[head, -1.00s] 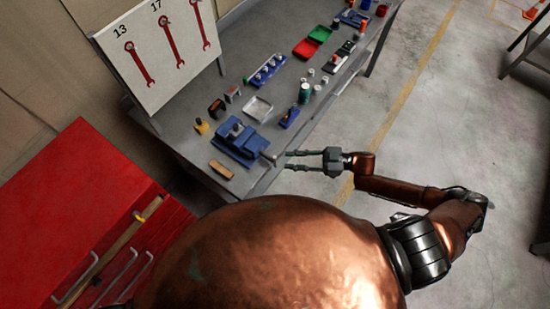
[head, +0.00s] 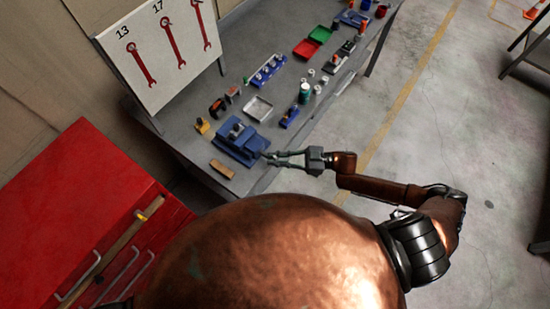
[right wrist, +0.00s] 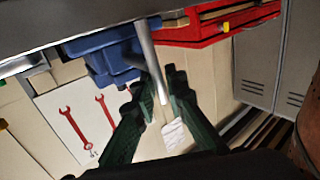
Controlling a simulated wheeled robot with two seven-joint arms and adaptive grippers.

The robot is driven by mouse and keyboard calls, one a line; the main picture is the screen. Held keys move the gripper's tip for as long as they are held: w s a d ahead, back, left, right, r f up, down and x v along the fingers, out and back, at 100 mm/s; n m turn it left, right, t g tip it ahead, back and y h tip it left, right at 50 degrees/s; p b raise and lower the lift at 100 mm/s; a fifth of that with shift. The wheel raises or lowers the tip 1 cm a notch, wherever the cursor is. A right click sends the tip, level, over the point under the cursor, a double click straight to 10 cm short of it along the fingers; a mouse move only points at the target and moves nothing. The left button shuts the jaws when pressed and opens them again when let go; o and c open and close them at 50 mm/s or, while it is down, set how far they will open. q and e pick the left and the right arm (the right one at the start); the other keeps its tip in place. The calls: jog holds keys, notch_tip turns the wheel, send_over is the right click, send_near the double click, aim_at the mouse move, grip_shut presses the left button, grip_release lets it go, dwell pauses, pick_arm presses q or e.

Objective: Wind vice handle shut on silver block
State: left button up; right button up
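The blue vice (head: 243,146) stands on the grey bench near its front edge. A small silver block (head: 236,130) shows at its top; whether the jaws touch it is too small to tell. The grey vice handle (right wrist: 148,50) runs as a slanted bar between the fingers of my right gripper (right wrist: 158,82) in the right wrist view. In the head view my right gripper (head: 268,158) reaches the vice's front side, its fingertips drawn close together at the handle. It appears shut on the handle. My left gripper is not in view.
A tan block (head: 222,169) lies beside the vice, and a yellow item (head: 202,126) stands behind it. A grey tray (head: 258,108), a blue holder (head: 289,117) and a green can (head: 304,93) are nearby. The red cabinet (head: 80,220) is at the left.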

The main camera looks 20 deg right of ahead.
grip_shut()
jog(key=shift+r+n+h+p, duration=0.15)
jog(key=shift+n+h+p, duration=0.2)
jog(key=shift+p, duration=0.4)
jog(key=shift+o, duration=2.2)
grip_release()
jog(key=shift+s, duration=0.1)
jog(key=v, duration=1.2)
